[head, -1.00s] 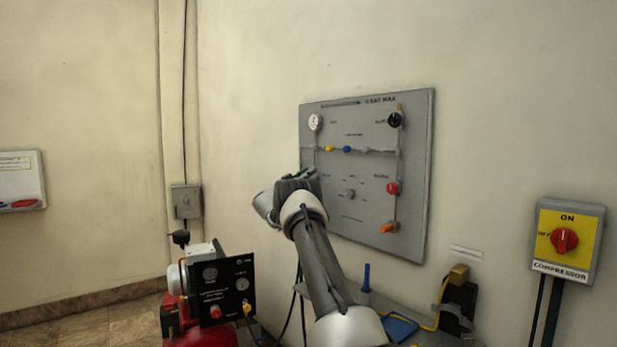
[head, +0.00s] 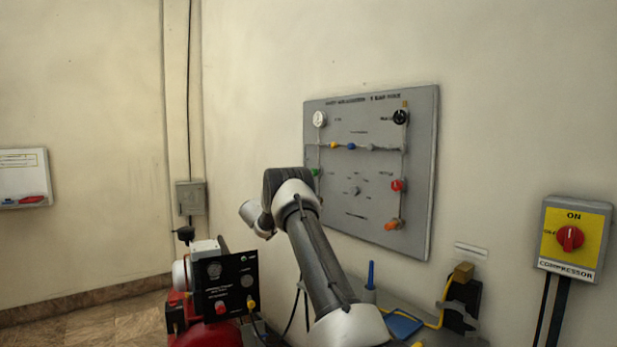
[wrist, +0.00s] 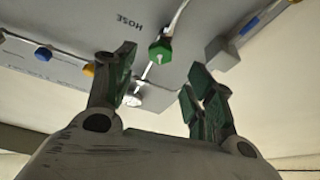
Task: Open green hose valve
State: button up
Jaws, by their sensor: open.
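The green hose valve (wrist: 160,52) shows in the wrist view as a green knob just under the HOSE label on the grey panel. In the head view the green valve (head: 316,172) is a small green spot at the panel's left side, partly behind my arm. My gripper (wrist: 163,92) is open and empty, its green-padded fingers apart. In the wrist picture the green knob lies above and between the fingertips; I cannot tell the exact gap. In the head view the fingers are hidden behind my arm.
The grey panel (head: 400,160) also carries a red knob (head: 397,185), an orange valve (head: 392,224) and two gauges. A black compressor unit (head: 230,283) stands below left. A bench with a blue post (head: 370,275) lies below. A yellow COMPRESSOR switch (head: 572,240) is at right.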

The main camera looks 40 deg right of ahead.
aim_at(314, 172)
jog(key=shift+v, duration=2.05)
notch_tip(314, 172, up, 6)
jog(key=d+m+g+y, duration=0.1)
jog(key=m+g+y, duration=0.1)
jog(key=d+f+n+y, duration=0.1)
jog(key=d+y, duration=0.1)
jog(key=d, duration=0.7)
jog(key=shift+w+d+f+t, duration=0.25)
jog(key=shift+d+f+t, duration=0.05)
jog(key=shift+f+t, duration=0.1)
jog(key=c, duration=1)
